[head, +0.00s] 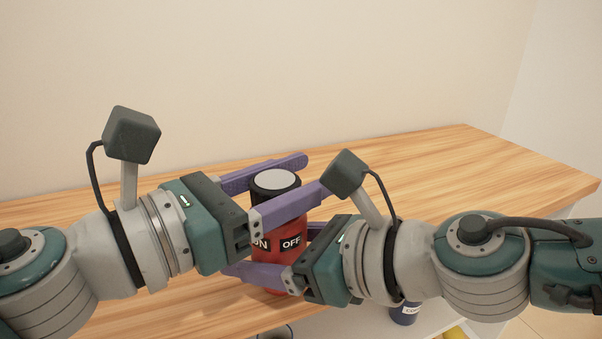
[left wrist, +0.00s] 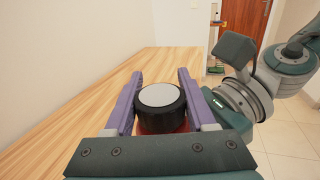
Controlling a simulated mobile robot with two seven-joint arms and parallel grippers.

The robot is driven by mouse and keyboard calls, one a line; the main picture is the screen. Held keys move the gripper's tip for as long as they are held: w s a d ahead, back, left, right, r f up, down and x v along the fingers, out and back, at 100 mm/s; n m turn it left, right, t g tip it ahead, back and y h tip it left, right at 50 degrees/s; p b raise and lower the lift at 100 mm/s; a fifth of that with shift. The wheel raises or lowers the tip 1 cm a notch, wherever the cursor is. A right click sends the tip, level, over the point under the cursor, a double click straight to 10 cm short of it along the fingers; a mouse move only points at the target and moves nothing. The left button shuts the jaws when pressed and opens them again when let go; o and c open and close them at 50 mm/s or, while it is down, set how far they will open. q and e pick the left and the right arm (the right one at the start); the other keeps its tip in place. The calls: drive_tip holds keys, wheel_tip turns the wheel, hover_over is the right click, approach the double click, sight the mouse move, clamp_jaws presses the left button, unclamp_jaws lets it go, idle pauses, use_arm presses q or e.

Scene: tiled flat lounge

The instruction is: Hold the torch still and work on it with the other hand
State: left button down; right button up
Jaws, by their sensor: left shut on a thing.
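The torch (head: 275,245) stands upright on the wooden table, with a red body, a black cap and a light grey round top. ON and OFF labels show on its side. My left gripper (head: 312,178) is shut on the torch near its top, with one purple finger on each side of the black cap. The left wrist view shows the cap (left wrist: 160,97) between these fingers. My right gripper (head: 270,254) has its fingers around the lower red body. Its far finger is partly hidden by the torch, so its grip is unclear.
The wooden table (head: 470,170) is clear behind and to the right. Below its front edge, a blue labelled container (head: 405,313) and part of a yellow thing (head: 455,333) show. A plain wall stands behind. The left wrist view shows a brown door (left wrist: 245,22) far off.

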use_arm(q)
drive_tip(key=shift+g, duration=0.3)
drive_tip(key=shift+s+d+f+m+g+h, duration=0.1)
drive_tip(key=shift+s+m+g+h, duration=0.15)
drive_tip(key=shift+m+g+h, duration=0.65)
drive_tip(key=shift+s+d+m+g+h, duration=0.1)
drive_tip(key=shift+s+m+g+h, duration=0.15)
drive_tip(key=shift+m+g, duration=1.25)
drive_tip(key=shift+s+d+f+m+g+h, duration=0.15)
drive_tip(key=shift+m+g+h, duration=0.45)
drive_tip(key=shift+g, duration=1.1)
drive_tip(key=shift+s+r, duration=0.1)
drive_tip(key=shift+r, duration=0.05)
drive_tip(key=shift+c, duration=1)
unclamp_jaws()
drive_tip(key=shift+r, duration=0.1)
drive_tip(key=shift+a, duration=0.1)
drive_tip(key=s+a, duration=0.1)
drive_tip(key=a, duration=1.1)
